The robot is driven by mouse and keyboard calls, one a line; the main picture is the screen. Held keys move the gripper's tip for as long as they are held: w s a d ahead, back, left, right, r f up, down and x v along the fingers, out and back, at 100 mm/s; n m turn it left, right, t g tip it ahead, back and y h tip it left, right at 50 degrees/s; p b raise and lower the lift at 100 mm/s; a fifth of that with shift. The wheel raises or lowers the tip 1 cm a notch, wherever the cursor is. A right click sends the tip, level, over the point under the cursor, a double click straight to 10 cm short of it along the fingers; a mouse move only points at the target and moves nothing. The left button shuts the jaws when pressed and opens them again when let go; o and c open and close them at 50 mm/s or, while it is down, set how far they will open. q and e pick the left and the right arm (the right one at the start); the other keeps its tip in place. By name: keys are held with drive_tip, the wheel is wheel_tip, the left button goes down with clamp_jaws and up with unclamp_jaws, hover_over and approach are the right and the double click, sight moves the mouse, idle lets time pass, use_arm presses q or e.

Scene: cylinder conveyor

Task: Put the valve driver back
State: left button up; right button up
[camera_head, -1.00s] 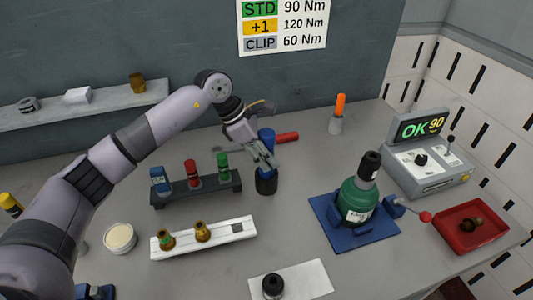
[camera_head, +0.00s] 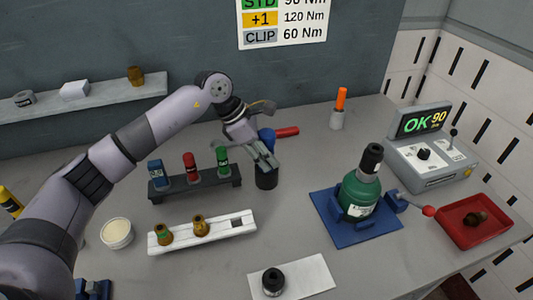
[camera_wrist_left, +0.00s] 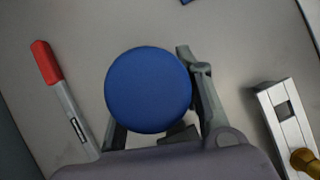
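The valve driver (camera_head: 267,134) has a blue handle and stands upright over a black cup-like holder (camera_head: 266,180) at the middle back of the table. My left gripper (camera_head: 265,162) is at the driver, its fingers hiding part of the handle and the holder's top. In the left wrist view, the driver's round blue top (camera_wrist_left: 148,90) sits between my two fingers. The handle below is hidden, so I cannot tell whether the fingers touch it. My right gripper is not in view.
Left of the holder is a black rack (camera_head: 196,187) with blue, red and green tools. A red-handled tool (camera_head: 287,132) lies behind. A white block (camera_head: 220,231) stands in front. A green bottle-shaped object (camera_head: 361,190) on a blue fixture (camera_head: 370,236) is to the right.

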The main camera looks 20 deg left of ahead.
sight(265, 132)
use_arm(q)
drive_tip(key=o, duration=0.5)
drive_tip(key=shift+r, duration=0.1)
drive_tip(key=shift+r+p, duration=1.4)
drive_tip(key=shift+r, duration=1.55)
